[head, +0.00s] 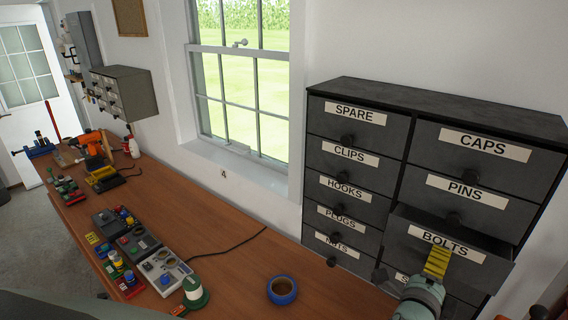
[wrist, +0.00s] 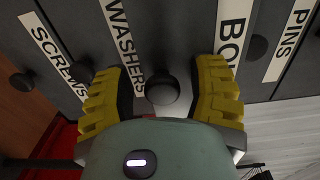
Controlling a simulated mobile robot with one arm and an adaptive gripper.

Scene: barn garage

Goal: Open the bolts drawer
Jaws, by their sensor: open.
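The bolts drawer (head: 488,262), labelled BOLTS, is in the right column of the dark cabinet. It sticks out of the cabinet front, with a dark gap above its front. My gripper (head: 437,262) is in front of this drawer, its yellow finger covering part of the label in the head view. In the wrist view my gripper (wrist: 160,92) is open. The dark round bolts knob (wrist: 162,88) lies between its two yellow fingers, with a gap on each side. The BOLTS label (wrist: 233,30) is partly hidden by the right finger.
The PINS drawer (head: 480,207) and CAPS drawer (head: 500,163) above are shut. Left-column drawers such as HOOKS (head: 320,189) are shut. The wooden workbench (head: 235,275) holds a blue tape roll (head: 283,290) and several devices to the left.

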